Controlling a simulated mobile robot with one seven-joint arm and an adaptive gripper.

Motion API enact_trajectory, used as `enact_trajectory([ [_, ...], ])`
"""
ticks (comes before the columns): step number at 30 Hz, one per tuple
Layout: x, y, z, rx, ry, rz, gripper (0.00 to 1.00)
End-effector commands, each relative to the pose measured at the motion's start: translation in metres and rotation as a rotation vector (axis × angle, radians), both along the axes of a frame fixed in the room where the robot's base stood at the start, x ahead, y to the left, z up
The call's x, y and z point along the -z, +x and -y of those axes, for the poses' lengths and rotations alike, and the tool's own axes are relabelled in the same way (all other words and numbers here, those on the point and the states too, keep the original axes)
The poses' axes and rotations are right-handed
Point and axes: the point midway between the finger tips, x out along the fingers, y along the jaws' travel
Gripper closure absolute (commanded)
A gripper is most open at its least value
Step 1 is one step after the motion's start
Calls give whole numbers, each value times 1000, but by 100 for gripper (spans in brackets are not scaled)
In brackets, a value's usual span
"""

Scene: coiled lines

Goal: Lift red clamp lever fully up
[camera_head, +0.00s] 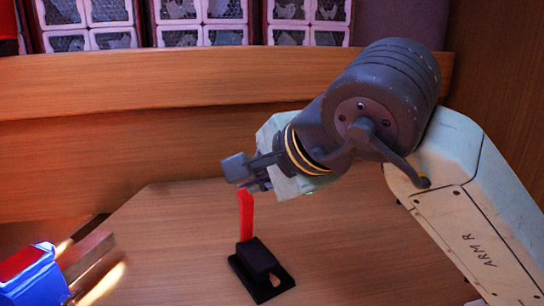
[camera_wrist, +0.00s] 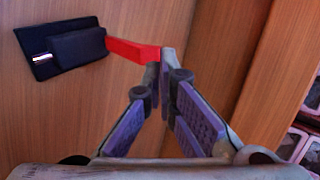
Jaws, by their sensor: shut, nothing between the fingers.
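The black clamp base (camera_head: 262,268) sits on the wooden table in the head view. Its red lever (camera_head: 246,215) stands nearly upright from it. In the wrist view the black base (camera_wrist: 78,47) is at the upper left and the red lever (camera_wrist: 132,50) reaches from it toward my fingertips. My gripper (camera_head: 240,172) is shut with nothing between its fingers, right by the lever's top end. The gripper's tips (camera_wrist: 163,62) also show in the wrist view, where they overlap the lever's end; I cannot tell whether they touch it.
A blue object with a red top (camera_head: 35,275) is at the lower left, with a brown block (camera_head: 86,255) beside it. A wooden ledge (camera_head: 130,95) runs behind the table, with framed glass-like panels above. The table (camera_head: 170,225) around the clamp is mostly clear.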

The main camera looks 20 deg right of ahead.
Motion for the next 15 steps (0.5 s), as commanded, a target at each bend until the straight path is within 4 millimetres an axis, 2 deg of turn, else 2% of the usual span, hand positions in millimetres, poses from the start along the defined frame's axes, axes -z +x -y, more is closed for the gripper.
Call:
enact_trajectory([
  [6, 12, 16, -2, 1, 1, 0, 100],
  [15, 15, 19, -2, 0, 0, 1, 100],
])
